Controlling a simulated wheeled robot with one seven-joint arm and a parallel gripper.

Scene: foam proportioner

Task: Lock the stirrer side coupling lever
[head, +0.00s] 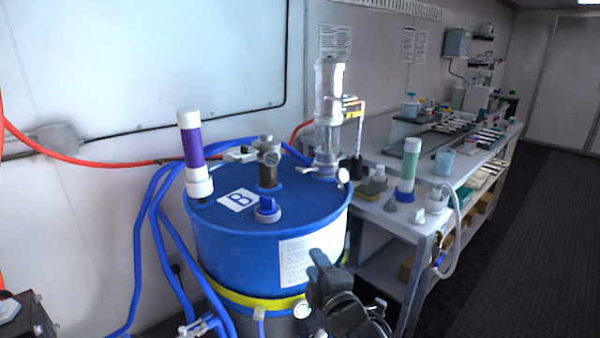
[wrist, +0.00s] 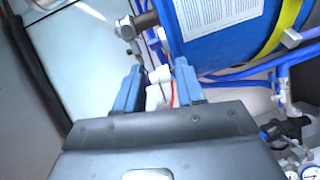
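A blue drum (head: 270,235) marked B stands in the middle of the head view. On its lid is a brown post (head: 267,177) with a grey coupling (head: 268,152), and a pale lever (head: 238,154) extends left from it. A clear column (head: 327,140) with a metal fitting stands at the lid's right edge. I cannot tell for certain which lever is the stirrer side one. My gripper (head: 318,262) is in front of the drum, below lid height and apart from the coupling. In the wrist view its two blue fingers (wrist: 159,75) are spread, with nothing visibly held.
A purple-banded cylinder (head: 191,150) and a blue knob (head: 267,207) rise from the lid. Blue hoses (head: 150,215) run down the drum's left side. A bench (head: 405,210) with a green-banded cylinder (head: 408,168) and other labware stands right. Dark floor (head: 520,240) is open further right.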

